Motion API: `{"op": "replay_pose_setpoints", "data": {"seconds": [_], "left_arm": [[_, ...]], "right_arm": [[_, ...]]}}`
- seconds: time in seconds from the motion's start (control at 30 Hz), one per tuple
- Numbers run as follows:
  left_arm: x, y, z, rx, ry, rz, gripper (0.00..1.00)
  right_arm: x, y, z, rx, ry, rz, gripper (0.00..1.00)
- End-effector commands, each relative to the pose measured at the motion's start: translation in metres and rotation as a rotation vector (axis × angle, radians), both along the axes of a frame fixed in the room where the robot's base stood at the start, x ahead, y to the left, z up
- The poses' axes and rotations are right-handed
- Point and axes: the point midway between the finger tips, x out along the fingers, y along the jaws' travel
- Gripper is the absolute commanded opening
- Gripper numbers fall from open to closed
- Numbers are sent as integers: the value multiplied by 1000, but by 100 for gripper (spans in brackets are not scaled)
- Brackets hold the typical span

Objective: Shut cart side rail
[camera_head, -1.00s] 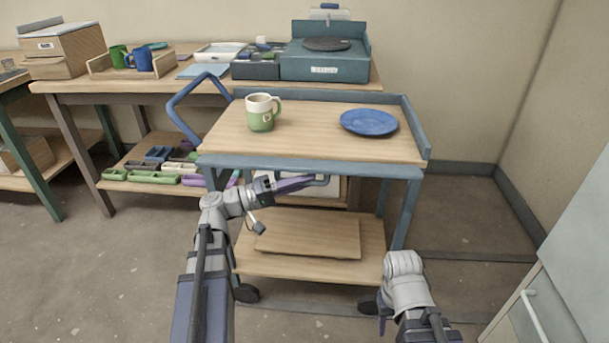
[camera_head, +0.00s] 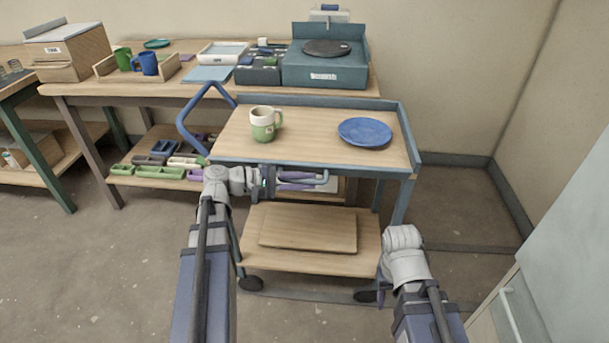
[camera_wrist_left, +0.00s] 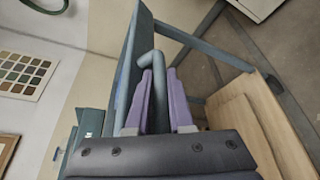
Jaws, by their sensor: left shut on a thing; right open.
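The cart (camera_head: 240,130) has a wooden top and blue-grey rails at its back and right edges. A blue-grey side panel (camera_head: 350,172) runs along its near edge, with a bent bar handle (camera_head: 326,181) in front. My left gripper (camera_head: 300,181) is at this handle, its purple fingers on either side of the bar. The left wrist view shows the fingers (camera_wrist_left: 162,105) shut on the handle (camera_wrist_left: 160,62) beside the panel (camera_wrist_left: 133,60). The panel's exact tilt is hard to tell. My right arm's wrist shows at the lower right; its fingers are hidden.
A green-and-white mug (camera_head: 265,124) and a blue plate (camera_head: 365,132) stand on the cart top. A board (camera_head: 308,231) lies on the lower shelf. A workbench (camera_head: 110,88) stands behind, and a pale cabinet (camera_head: 560,260) at the right. Floor at the left is clear.

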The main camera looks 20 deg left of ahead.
Motion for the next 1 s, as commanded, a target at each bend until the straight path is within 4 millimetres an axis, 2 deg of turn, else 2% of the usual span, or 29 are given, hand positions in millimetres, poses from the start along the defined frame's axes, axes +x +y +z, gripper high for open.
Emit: {"op": "replay_pose_setpoints", "data": {"seconds": [0.03, 0.1, 0.4, 0.7, 1.0], "left_arm": [[4, 1, 7, -10, 42, 1, 0], [5, 2, 9, -24, 101, -1, 0], [12, 3, 14, -72, 313, 1, 0], [15, 4, 15, -99, 432, 2, 0], [15, 4, 15, -105, 466, 1, 0]], "right_arm": [[0, 0, 10, 1, 0, 0, 50], [0, 0, 16, 2, 1, -1, 50], [-1, 1, 34, 6, 2, -2, 50], [0, 1, 42, 6, 2, -1, 50], [0, 1, 44, 6, 2, -1, 50]]}}
